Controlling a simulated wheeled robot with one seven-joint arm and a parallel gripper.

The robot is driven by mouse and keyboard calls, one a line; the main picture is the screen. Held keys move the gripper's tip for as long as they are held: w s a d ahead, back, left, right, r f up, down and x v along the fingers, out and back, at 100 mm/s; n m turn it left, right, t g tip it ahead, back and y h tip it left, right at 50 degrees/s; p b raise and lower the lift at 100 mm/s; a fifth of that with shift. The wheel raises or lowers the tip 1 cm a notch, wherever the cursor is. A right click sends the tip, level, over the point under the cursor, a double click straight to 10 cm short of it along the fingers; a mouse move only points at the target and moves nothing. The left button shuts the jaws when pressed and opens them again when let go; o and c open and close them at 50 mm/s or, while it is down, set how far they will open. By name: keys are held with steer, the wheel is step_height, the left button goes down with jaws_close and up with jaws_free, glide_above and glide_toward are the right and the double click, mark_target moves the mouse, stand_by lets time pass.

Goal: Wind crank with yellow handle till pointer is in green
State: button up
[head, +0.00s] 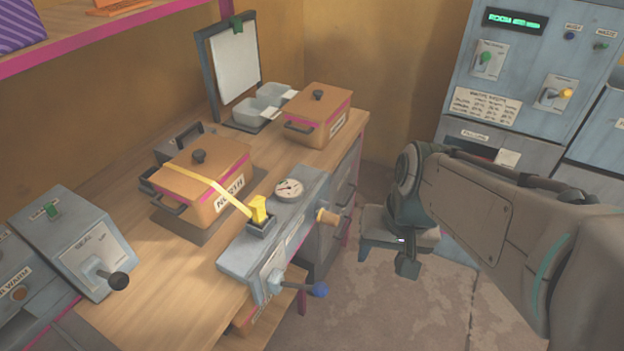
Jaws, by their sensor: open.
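A grey press box (240,255) stands at the table's front edge. On its top is a round white dial (289,188) with a small dark pointer. The dial's coloured zones are too small to tell. A tan-yellow handle (327,216) sticks out from the box's right side. A blue-knobbed crank (319,289) sits lower, at its near end. A bright yellow piece (259,209) stands in a socket on top, at the end of a yellow strap. My gripper (387,250) is open and empty, right of the tan-yellow handle and apart from it, above the floor.
Two orange lidded pots (202,185) (318,113) stand on the wooden table (190,315). A grey lever box (75,245) with a black knob is at the left. A clipboard (235,65) stands behind. A blue-grey control cabinet (530,70) is at the right. The floor between is clear.

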step_height(320, 180, down, 6)
steer(key=a+m+g+y+b, duration=0.2)
steer(key=m+y+b, duration=0.1)
steer(key=m, duration=0.1)
steer(key=m+t+y+b, duration=0.9)
steer(key=m+t+y, duration=0.15)
steer(key=m, duration=0.95)
glide_toward(333, 220)
steer(key=shift+g+y, duration=0.45)
steer(key=x, duration=0.3)
steer(key=w+f+x, duration=0.1)
steer(key=x, duration=0.6)
steer(key=shift+w+d+f, duration=0.2)
steer(key=shift+w+f, duration=0.05)
steer(key=shift+w, duration=0.05)
jaws_close()
